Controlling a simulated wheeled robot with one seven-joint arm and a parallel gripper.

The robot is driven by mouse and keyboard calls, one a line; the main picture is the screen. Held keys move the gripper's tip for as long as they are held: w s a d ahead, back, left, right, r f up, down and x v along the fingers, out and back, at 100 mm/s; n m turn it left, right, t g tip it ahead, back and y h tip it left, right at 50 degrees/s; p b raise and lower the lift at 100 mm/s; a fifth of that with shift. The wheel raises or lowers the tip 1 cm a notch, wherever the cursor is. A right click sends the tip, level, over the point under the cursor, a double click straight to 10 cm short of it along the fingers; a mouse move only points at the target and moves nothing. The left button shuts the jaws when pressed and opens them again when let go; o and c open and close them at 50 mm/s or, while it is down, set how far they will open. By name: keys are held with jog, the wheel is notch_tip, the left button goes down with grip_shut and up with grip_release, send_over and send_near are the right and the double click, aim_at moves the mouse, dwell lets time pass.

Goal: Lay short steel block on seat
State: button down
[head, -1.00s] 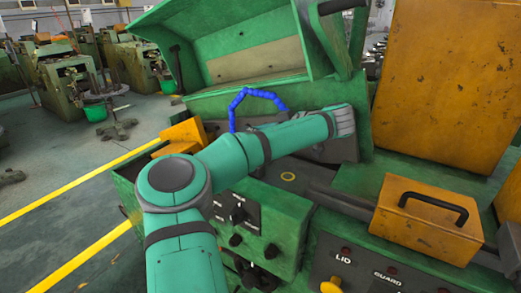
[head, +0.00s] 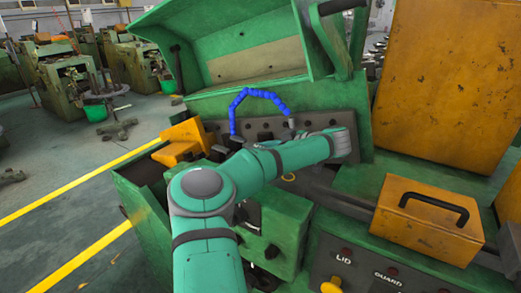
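I cannot make out the short steel block. I cannot tell for certain which part is the seat.
A blue segmented hose (head: 258,92) arches just behind my forearm. An orange bracket (head: 183,141) stands left of it. An orange box with a black handle (head: 428,220) and a tall orange cabinet (head: 450,80) stand right. A raised green lid (head: 235,45) stands behind. A control panel (head: 355,270) is in front.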

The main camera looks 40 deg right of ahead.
jog(key=shift+f, duration=0.15)
jog(key=c, duration=1.4)
grip_release()
jog(key=shift+s+d, duration=0.15)
jog(key=shift+a+r, duration=0.2)
jog(key=shift+r, duration=0.05)
jog(key=v, duration=1.2)
